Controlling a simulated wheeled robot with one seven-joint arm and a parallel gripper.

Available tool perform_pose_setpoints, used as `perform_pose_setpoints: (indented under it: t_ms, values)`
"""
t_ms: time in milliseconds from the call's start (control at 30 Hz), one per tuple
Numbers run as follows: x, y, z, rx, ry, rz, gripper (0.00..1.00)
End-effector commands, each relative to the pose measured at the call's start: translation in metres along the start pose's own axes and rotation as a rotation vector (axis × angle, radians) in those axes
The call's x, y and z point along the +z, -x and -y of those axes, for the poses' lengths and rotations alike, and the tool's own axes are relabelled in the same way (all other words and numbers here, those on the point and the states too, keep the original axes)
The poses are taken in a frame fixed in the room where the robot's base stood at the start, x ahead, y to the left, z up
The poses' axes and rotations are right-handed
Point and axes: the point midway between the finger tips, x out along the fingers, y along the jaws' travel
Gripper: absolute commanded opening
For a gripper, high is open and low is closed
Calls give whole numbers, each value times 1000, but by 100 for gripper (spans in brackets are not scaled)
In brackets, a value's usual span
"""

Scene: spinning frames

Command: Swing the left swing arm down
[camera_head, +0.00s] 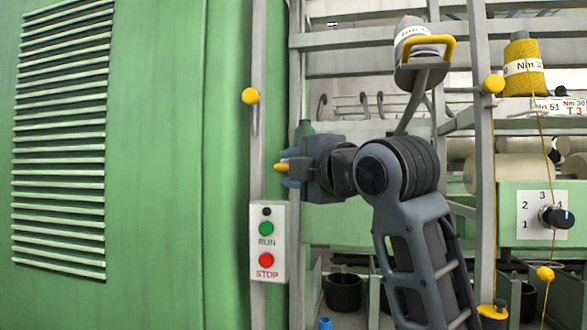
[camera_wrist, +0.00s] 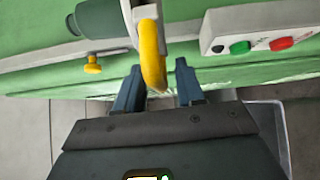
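My gripper (camera_head: 284,168) is at the grey post left of centre in the head view, with its fingers pointing left. In the wrist view my gripper (camera_wrist: 158,88) is open, and a yellow curved handle (camera_wrist: 150,52) on a pale grey bar reaches between its fingers. I cannot tell whether the fingers touch it. The handle's yellow tip (camera_head: 281,167) also shows at my fingers in the head view. The rest of this left swing arm is mostly hidden by my wrist. A grey-green cylinder (camera_wrist: 98,18) lies beside the handle.
Another swing arm with a yellow handle (camera_head: 435,44) and a cone is raised right of centre. A RUN/STOP box (camera_head: 268,262) is on the post below my gripper, and a yellow knob (camera_head: 250,96) is above it. A green cabinet (camera_head: 160,165) fills the left.

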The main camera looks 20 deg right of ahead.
Motion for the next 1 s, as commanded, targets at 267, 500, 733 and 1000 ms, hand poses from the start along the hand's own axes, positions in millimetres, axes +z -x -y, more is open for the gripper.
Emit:
perform_pose_setpoints:
  t_ms: [267,500,733,1000]
  values:
    - [1,22,0,2,0,1,38]
    - [1,61,0,3,1,1,38]
    - [0,78,0,0,0,0,38]
    - [0,78,0,-1,0,0,38]
